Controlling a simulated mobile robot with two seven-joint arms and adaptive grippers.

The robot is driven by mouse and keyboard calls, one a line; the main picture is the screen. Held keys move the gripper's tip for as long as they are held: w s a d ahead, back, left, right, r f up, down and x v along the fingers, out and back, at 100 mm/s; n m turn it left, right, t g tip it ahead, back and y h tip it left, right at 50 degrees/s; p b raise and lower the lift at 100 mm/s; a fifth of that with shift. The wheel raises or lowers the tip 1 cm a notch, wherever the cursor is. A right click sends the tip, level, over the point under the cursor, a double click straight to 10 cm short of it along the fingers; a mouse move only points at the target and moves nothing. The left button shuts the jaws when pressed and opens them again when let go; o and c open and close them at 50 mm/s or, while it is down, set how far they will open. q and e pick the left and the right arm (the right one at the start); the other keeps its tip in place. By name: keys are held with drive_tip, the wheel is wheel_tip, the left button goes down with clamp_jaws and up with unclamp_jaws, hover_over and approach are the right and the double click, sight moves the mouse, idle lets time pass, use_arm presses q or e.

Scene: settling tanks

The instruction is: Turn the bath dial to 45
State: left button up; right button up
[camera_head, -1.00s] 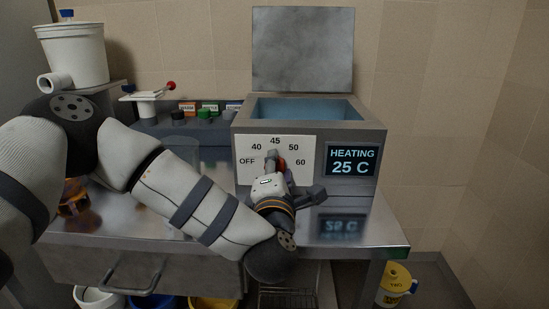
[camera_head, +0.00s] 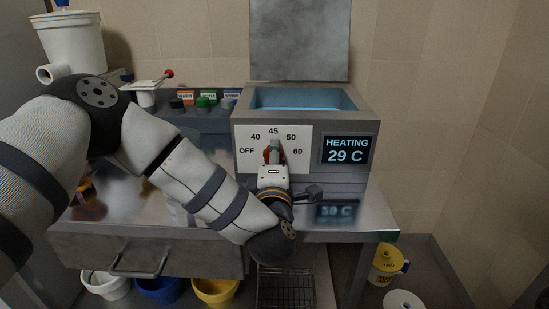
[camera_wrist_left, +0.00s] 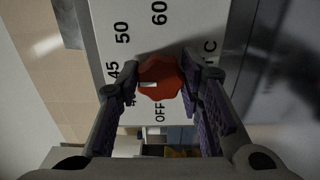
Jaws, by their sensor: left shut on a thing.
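The bath dial is a red knob (camera_head: 267,155) on the white scale plate (camera_head: 245,165) at the front of the grey bath (camera_head: 355,128). The plate reads OFF, 40, 45, 50 and 60. In the left wrist view the dial (camera_wrist_left: 165,80) sits between my left gripper's fingers (camera_wrist_left: 160,78), which are shut on it. Its white mark points left in that view, roughly towards 45; the exact alignment is hard to tell. In the head view my left gripper (camera_head: 274,152) covers much of the dial. The display (camera_head: 346,150) reads HEATING 29 C. My right gripper is not in view.
The bath's lid (camera_head: 299,40) stands open behind the blue basin. Small labelled jars (camera_head: 207,99) and a stand with a red-knobbed lever (camera_head: 147,90) are at the back left. Buckets (camera_head: 215,290) stand under the steel bench (camera_head: 340,230). The bench right of my gripper is mostly clear.

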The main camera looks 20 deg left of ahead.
use_arm(q)
drive_tip(key=shift+r, duration=0.1)
drive_tip(key=o, duration=1.2)
drive_tip(key=shift+c, duration=0.2)
drive_tip(key=v, duration=1)
drive_tip(key=shift+s+d, duration=0.3)
drive_tip(key=shift+d, duration=0.1)
drive_tip(key=shift+s+d, duration=0.1)
drive_tip(key=shift+s, duration=0.25)
drive_tip(key=shift+s+a, duration=0.25)
drive_tip(key=shift+s, duration=0.1)
